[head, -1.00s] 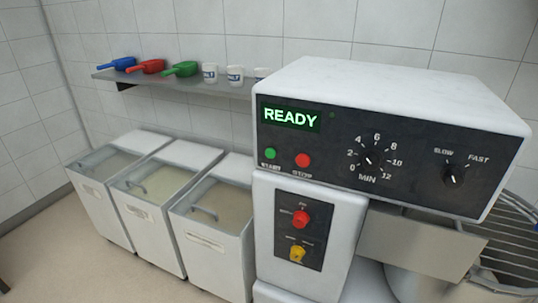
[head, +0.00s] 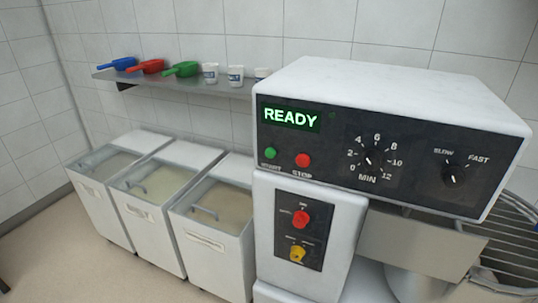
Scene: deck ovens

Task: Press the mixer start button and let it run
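The white mixer (head: 390,90) stands at the right of the head view. Its dark front panel has a display (head: 290,117) reading READY in green. Below the display are a green start button (head: 270,153) and a red stop button (head: 303,160). A minutes dial (head: 375,157) sits in the middle of the panel and a slow-fast speed knob (head: 453,174) at its right. A lower panel carries a red knob (head: 300,219) and a yellow knob (head: 298,254). Neither of my grippers is in view.
Several pale bins (head: 210,258) with clear lids stand on the floor at the left. A wall shelf (head: 205,85) holds blue, red and green scoops and white cups. A wire guard (head: 512,240) and part of a metal bowl (head: 410,282) show at the lower right.

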